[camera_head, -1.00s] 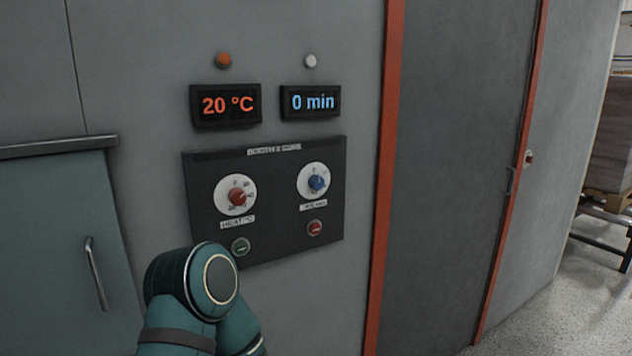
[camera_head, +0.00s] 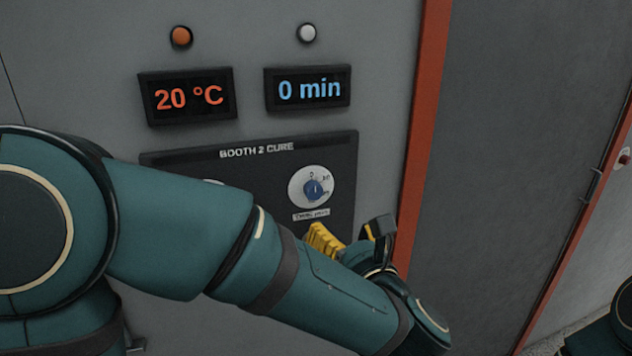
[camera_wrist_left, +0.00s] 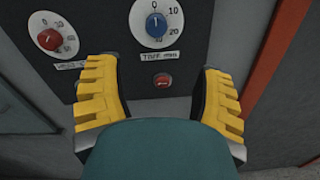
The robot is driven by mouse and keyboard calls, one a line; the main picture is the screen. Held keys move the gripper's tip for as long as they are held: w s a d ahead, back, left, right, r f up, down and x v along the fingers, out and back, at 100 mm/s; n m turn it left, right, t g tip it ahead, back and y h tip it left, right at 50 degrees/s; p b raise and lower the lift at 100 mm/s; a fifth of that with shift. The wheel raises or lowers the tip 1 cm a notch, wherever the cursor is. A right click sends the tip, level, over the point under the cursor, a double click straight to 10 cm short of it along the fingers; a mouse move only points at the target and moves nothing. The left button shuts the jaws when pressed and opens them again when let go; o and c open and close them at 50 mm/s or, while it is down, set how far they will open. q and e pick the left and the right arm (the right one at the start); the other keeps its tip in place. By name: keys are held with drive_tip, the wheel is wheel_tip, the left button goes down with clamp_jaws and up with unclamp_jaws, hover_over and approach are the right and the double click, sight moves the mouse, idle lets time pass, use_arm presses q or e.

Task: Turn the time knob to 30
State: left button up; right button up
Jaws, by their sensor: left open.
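The blue time knob (camera_head: 317,190) sits on a white dial on the dark Booth 2 Cure panel (camera_head: 200,157). The blue display (camera_head: 308,88) above it reads 0 min. In the left wrist view the time knob (camera_wrist_left: 156,24) is at the top, with its white mark pointing up to 0; 10, 20 and 30 are marked around the dial. My left gripper (camera_wrist_left: 160,92) is open and empty, its yellow fingers below the knob and apart from it. In the head view the gripper (camera_head: 350,240) is partly hidden by my arm. My right gripper is out of view.
The red heat knob (camera_wrist_left: 50,40) is left of the time knob. A red button (camera_wrist_left: 163,80) is below the time dial. The temperature display (camera_head: 188,96) reads 20 °C. An orange door frame (camera_head: 422,130) stands right of the panel.

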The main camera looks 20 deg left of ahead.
sight(315, 194)
use_arm(q)
drive_tip(key=x, duration=0.6)
drive_tip(key=p+x, duration=0.1)
drive_tip(key=x, duration=0.6)
drive_tip(key=shift+a+r, duration=0.25)
drive_tip(key=shift+a, duration=0.2)
clamp_jaws()
